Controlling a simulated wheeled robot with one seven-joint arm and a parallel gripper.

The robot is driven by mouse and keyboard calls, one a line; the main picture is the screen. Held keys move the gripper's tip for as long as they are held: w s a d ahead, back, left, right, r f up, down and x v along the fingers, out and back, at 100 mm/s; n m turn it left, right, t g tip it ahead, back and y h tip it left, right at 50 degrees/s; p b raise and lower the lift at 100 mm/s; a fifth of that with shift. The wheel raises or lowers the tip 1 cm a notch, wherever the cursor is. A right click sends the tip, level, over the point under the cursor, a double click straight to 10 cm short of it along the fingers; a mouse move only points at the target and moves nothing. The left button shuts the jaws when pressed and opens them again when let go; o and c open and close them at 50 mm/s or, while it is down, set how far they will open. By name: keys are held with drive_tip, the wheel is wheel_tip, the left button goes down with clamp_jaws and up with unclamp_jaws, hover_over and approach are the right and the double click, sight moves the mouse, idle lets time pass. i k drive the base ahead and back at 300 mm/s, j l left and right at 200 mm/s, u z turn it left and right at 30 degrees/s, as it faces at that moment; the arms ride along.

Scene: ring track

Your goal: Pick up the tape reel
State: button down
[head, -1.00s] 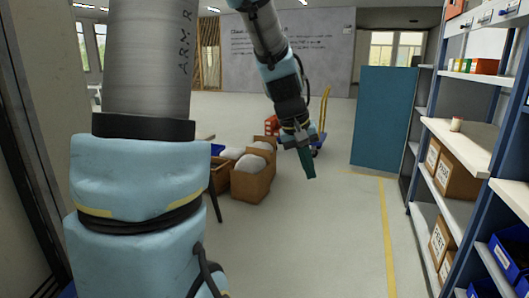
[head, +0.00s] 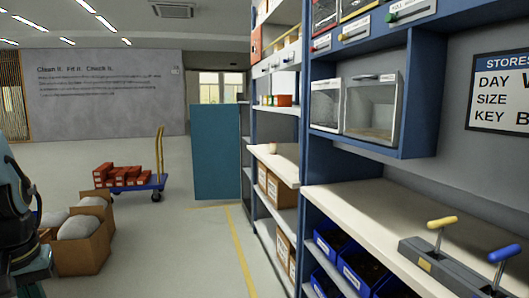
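A small pale cylinder (head: 273,148) stands on the light shelf of the rack in the middle of the head view. It may be the tape reel, but it is too small to tell for sure. Part of my arm shows at the left edge, dark with light blue. My gripper is out of the picture, so I cannot see whether it is open or holds anything.
A shelf rack (head: 290,183) with cardboard boxes runs along the right. A nearer bench (head: 380,205) has blue bins beneath. Cardboard boxes with white sacks (head: 82,228), a blue trolley (head: 150,185) and a teal panel (head: 217,150) stand left. The floor between is clear.

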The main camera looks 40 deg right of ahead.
sight(273, 144)
drive_tip(key=i+z, duration=0.35)
drive_tip(key=i, duration=0.55)
drive_tip(key=i+j+z, duration=0.15)
drive_tip(key=i+z, duration=0.2)
drive_tip(key=i, duration=0.6)
drive_tip(key=i+z, duration=0.15)
drive_tip(key=i, duration=0.45)
drive_tip(key=i+j+z, duration=0.15)
drive_tip(key=i, duration=0.45)
drive_tip(key=i+j+z, duration=0.1)
drive_tip(key=i, duration=0.55)
drive_tip(key=i+z, duration=0.35)
drive_tip(key=i+j+z, duration=0.2)
drive_tip(key=i+z, duration=0.15)
drive_tip(key=i+j+z, duration=0.35)
drive_tip(key=i, duration=1.05)
